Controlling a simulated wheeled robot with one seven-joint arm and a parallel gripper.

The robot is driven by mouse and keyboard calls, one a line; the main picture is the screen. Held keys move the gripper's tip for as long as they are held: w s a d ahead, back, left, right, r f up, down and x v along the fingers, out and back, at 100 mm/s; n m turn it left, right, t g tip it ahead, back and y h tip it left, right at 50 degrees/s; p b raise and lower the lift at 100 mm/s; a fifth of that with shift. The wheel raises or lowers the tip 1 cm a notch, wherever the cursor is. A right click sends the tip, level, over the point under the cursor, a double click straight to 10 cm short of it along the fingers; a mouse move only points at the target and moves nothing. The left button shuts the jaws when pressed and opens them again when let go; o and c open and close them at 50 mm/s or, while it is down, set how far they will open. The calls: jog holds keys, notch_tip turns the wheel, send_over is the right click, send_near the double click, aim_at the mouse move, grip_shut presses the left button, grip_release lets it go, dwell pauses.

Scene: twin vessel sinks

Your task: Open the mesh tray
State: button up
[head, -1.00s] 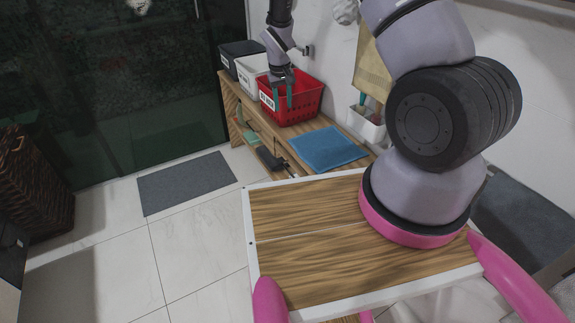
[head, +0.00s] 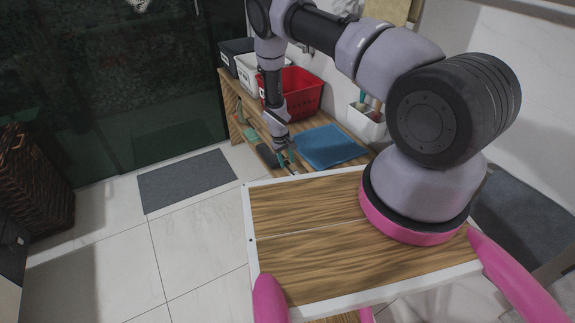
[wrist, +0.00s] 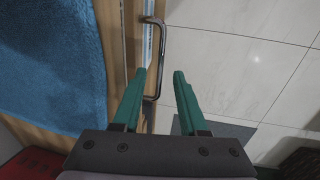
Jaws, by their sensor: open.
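A dark bar handle (wrist: 161,60) sticks out from the front edge of the wooden bench in the wrist view. A pale strip beside it, along the bench edge, may be part of the mesh tray; the tray's body and mesh are not clearly seen. My gripper (wrist: 160,74) has two teal fingers spread apart with nothing gripped. The near end of the handle appears between the fingers; contact cannot be told. In the head view my gripper (head: 288,156) points down at the bench's front edge, left of the blue towel.
A blue towel (head: 330,147) lies on the wooden bench. A red basket (head: 302,92) and other bins stand behind it. A white holder (head: 366,122) is at the wall. The tiled floor in front is open, with a grey mat (head: 187,180).

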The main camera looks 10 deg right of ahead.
jog(key=shift+w+d+f, duration=0.1)
jog(key=shift+d+f, duration=0.05)
jog(key=shift+f, duration=0.45)
jog(key=shift+d+f, duration=0.1)
jog(key=shift+f, duration=0.45)
grip_shut()
dwell(0.6)
